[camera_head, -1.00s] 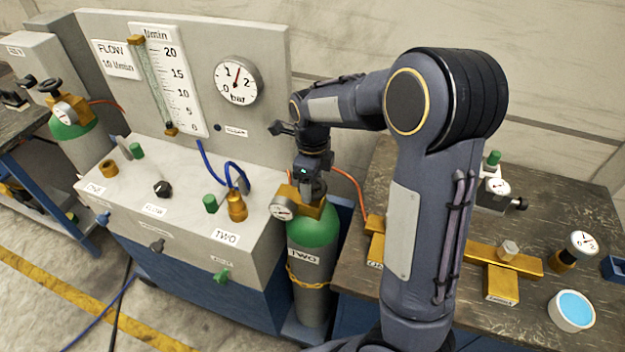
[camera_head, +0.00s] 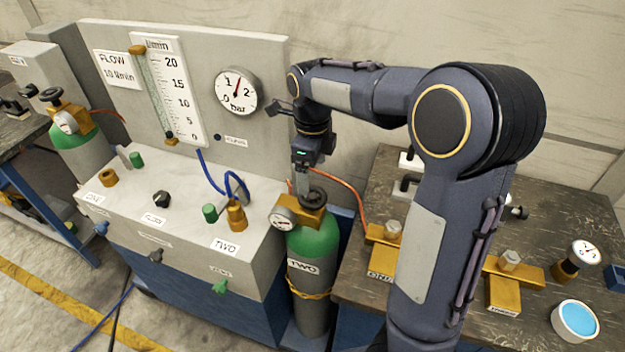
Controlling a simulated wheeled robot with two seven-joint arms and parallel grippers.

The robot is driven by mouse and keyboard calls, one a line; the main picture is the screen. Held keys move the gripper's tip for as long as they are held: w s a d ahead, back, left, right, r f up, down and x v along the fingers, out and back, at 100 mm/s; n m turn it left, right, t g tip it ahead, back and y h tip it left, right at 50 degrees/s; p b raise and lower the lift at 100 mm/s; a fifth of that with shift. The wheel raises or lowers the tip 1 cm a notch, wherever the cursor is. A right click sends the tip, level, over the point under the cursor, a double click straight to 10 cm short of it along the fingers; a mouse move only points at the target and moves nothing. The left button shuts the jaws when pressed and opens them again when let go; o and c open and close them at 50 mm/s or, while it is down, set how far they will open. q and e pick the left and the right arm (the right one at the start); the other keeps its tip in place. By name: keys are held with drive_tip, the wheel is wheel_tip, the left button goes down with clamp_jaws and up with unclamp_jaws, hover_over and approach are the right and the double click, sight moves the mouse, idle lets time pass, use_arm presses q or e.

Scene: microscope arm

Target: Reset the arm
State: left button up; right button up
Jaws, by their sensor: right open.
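My right arm reaches in from the lower right and bends over toward the cylinder labelled TWO. My right gripper (camera_head: 302,178) points down beside and just above the dark handwheel (camera_head: 314,196) on top of that green-and-grey cylinder (camera_head: 312,240). Its jaws are open and I see nothing held in them. Whether a finger touches the wheel I cannot tell. A brass regulator with a white gauge (camera_head: 283,219) sits below the wheel. My left gripper does not show.
A grey panel bench (camera_head: 190,215) with a flow tube (camera_head: 168,90), a bar gauge (camera_head: 236,91), knobs and a blue hose stands to the left. A dark table (camera_head: 560,225) with brass blocks, a small gauge (camera_head: 585,252) and a round blue-filled dish (camera_head: 575,320) stands to the right. An orange hose runs behind the cylinder.

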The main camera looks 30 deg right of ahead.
drive_tip(key=shift+r, duration=0.35)
drive_tip(key=s+a+n+t+y, duration=0.2)
drive_tip(key=s+a+n+t, duration=0.1)
drive_tip(key=s+n, duration=0.8)
drive_tip(key=s+a+n+t+y, duration=0.1)
drive_tip(key=s+a+n, duration=0.3)
drive_tip(key=s+n, duration=0.7)
drive_tip(key=n+t, duration=0.1)
drive_tip(key=n, duration=0.3)
drive_tip(key=shift+a+f+t+y, duration=0.2)
drive_tip(key=shift+t+y, duration=0.2)
